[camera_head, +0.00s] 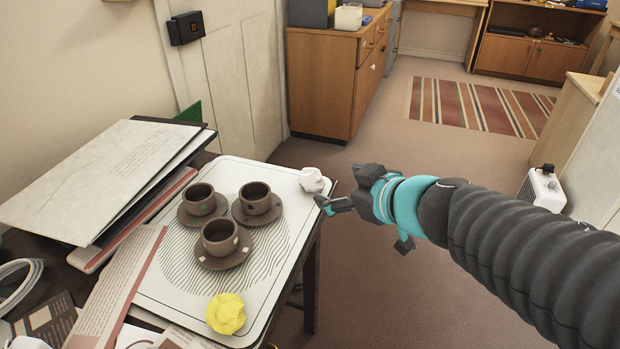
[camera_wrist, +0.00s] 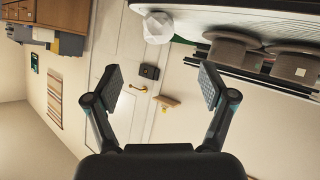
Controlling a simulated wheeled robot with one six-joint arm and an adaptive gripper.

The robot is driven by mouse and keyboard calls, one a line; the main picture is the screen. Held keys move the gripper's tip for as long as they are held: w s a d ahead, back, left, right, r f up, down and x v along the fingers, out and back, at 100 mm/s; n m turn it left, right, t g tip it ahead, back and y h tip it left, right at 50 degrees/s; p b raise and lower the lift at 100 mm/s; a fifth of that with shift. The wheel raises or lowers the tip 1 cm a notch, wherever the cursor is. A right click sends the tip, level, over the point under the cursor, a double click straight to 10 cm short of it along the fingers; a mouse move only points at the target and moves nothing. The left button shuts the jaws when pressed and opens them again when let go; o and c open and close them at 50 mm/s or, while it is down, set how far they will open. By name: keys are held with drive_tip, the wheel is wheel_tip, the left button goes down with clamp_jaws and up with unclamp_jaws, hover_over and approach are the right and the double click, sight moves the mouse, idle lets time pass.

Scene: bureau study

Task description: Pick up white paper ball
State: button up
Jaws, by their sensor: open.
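The white paper ball (camera_head: 311,179) sits on the right far corner of the white tray (camera_head: 290,208) on the dark table.
Three brown cups (camera_head: 222,237) on saucers stand on the tray. A yellow paper ball (camera_head: 226,314) lies at its near end. Stacked folders (camera_head: 100,178) and papers fill the table's left side. A wooden cabinet (camera_head: 322,85) stands behind.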

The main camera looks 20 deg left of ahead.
sight(315, 179)
drive_tip(key=x, duration=0.6)
drive_tip(key=shift+b, duration=0.3)
drive_tip(key=b+x, duration=0.3)
drive_tip(key=x, duration=0.1)
drive_tip(key=shift+w+a+f, duration=0.1)
drive_tip(key=shift+w+f, duration=0.1)
drive_tip(key=shift+f, duration=0.15)
drive_tip(key=shift+w+a, duration=0.25)
drive_tip(key=c, duration=0.8)
